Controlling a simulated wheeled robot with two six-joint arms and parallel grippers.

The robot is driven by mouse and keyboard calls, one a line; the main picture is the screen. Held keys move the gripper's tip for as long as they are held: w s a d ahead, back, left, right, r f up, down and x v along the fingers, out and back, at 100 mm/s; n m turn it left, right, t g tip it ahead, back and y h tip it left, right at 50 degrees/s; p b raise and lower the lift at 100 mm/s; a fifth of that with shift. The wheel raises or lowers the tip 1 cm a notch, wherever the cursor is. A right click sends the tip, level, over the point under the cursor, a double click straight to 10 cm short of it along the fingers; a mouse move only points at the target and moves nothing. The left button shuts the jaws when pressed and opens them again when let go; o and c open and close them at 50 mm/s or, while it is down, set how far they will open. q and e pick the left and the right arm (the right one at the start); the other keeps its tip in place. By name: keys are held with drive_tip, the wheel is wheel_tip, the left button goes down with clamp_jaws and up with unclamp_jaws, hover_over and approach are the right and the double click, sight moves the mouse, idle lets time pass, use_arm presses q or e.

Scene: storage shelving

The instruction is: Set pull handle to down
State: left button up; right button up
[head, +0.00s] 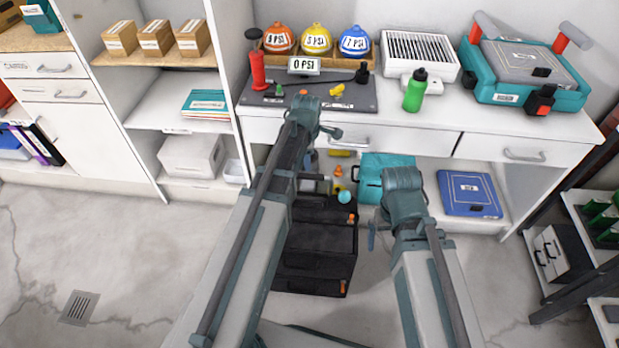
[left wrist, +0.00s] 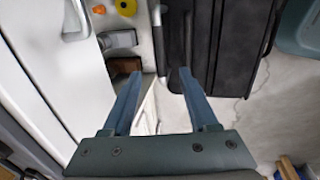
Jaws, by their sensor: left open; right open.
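A black wheeled-looking case (head: 325,242) stands on the floor below the counter, partly hidden by my left arm. Dark bars at its top left (head: 312,178) may be its pull handle; I cannot tell its position clearly. The case also shows in the left wrist view (left wrist: 230,45), with a narrow dark bar along its left edge. My left gripper (left wrist: 160,74) is open and empty, its right fingertip close to that edge in the picture; contact cannot be told. My right gripper (head: 373,235) is open, right of the case, mostly seen from behind.
A white counter (head: 430,133) runs behind, bearing a red pump (head: 257,70), colored domes and a green bottle (head: 415,90). A teal box (head: 373,170) and a blue case (head: 468,194) sit below it. Shelving stands at both sides. The floor at left is clear.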

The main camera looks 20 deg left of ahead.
sight(309, 175)
use_arm(q)
drive_tip(key=f+b, duration=0.3)
drive_tip(key=w+f+b, duration=0.1)
drive_tip(key=f+b, duration=0.2)
drive_tip(key=f, duration=0.1)
drive_tip(key=w+f+b, duration=0.1)
drive_tip(key=f+b, duration=0.2)
drive_tip(key=shift+a+f, duration=0.2)
clamp_jaws()
idle(1.1)
